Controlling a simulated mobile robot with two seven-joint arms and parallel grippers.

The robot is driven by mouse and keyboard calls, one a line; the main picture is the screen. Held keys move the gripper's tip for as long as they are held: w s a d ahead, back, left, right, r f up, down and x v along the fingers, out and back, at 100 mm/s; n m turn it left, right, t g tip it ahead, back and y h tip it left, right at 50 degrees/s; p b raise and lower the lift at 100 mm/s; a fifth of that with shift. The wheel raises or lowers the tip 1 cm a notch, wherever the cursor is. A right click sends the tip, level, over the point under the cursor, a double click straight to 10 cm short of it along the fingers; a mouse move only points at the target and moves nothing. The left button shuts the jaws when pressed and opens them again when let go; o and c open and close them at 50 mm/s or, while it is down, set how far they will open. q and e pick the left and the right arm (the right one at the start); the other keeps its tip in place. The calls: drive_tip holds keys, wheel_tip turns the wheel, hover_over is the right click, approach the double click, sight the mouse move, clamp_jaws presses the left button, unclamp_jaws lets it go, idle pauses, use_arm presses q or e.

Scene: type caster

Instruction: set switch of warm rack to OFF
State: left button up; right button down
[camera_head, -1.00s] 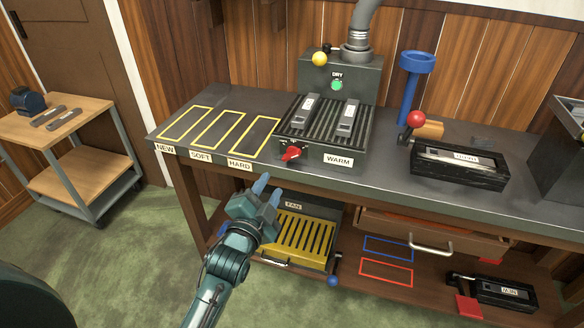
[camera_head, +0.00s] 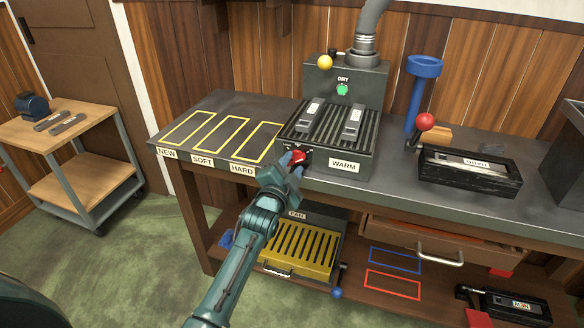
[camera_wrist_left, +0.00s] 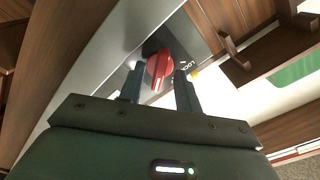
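The warm rack (camera_head: 366,141) is a dark ribbed unit on the bench, with a WARM label (camera_head: 345,165) on its front. Its red rotary switch (camera_head: 299,157) is at the front left corner. My left gripper (camera_head: 292,160) is at the switch. In the left wrist view the red switch (camera_wrist_left: 159,70) lies between the tips of the two fingers (camera_wrist_left: 158,82), which stand apart on either side of it. Firm contact cannot be told. Part of a white marking shows beside the switch; the switch's setting cannot be read. My right gripper is not in view.
Two dark bars (camera_head: 354,122) lie on the rack. Yellow outlined slots (camera_head: 222,132) are left of it. A dark tray with a red-ball lever (camera_head: 425,122) is at right. A yellow FAN grate (camera_head: 300,246) and a drawer (camera_head: 440,241) are below the bench.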

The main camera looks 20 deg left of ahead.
use_arm(q)
drive_tip(key=shift+w, duration=0.3)
drive_tip(key=shift+c, duration=0.4)
clamp_jaws()
